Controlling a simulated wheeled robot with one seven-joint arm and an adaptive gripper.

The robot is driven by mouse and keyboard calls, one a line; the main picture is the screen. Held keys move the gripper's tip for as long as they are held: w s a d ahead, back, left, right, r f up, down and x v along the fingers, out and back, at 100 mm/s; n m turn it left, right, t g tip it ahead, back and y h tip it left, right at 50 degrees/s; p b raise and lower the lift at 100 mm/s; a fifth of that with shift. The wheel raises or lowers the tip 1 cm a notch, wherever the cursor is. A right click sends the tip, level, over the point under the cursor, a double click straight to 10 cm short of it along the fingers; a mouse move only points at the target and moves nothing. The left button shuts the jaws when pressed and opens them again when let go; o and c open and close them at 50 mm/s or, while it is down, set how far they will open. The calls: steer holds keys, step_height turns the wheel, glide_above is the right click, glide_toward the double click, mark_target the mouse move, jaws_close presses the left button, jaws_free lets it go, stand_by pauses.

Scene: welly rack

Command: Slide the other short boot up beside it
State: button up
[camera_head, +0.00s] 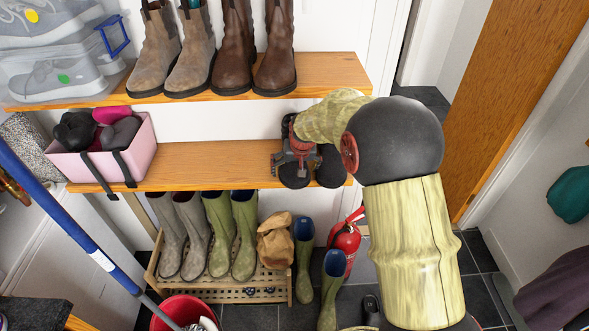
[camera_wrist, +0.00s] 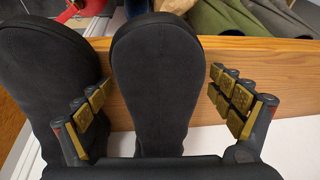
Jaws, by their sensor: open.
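Two black short boots stand at the right end of the middle shelf (camera_head: 200,160), toes toward its front edge. The left one (camera_head: 293,178) also shows in the middle of the wrist view (camera_wrist: 155,85). The right one (camera_head: 331,168) shows at the left of the wrist view (camera_wrist: 45,75), with a narrow gap between the toes. My gripper (camera_head: 297,150) is open above the left boot. In the wrist view its fingers (camera_wrist: 165,105) are on either side of that boot, with space at the right finger. The other finger overlaps the second boot's edge in the picture. Contact cannot be told.
A pink box (camera_head: 140,158) sits at the shelf's left end; the shelf between is clear. Ankle boots (camera_head: 230,50) stand on the upper shelf. Below are green wellies (camera_head: 243,240), a brown paper bag (camera_head: 275,245) and a red fire extinguisher (camera_head: 345,240).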

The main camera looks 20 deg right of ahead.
steer(key=shift+o, duration=0.3)
steer(key=shift+r, duration=0.15)
steer(key=shift+r, duration=0.3)
steer(key=v, duration=1.1)
steer(key=shift+s, duration=0.1)
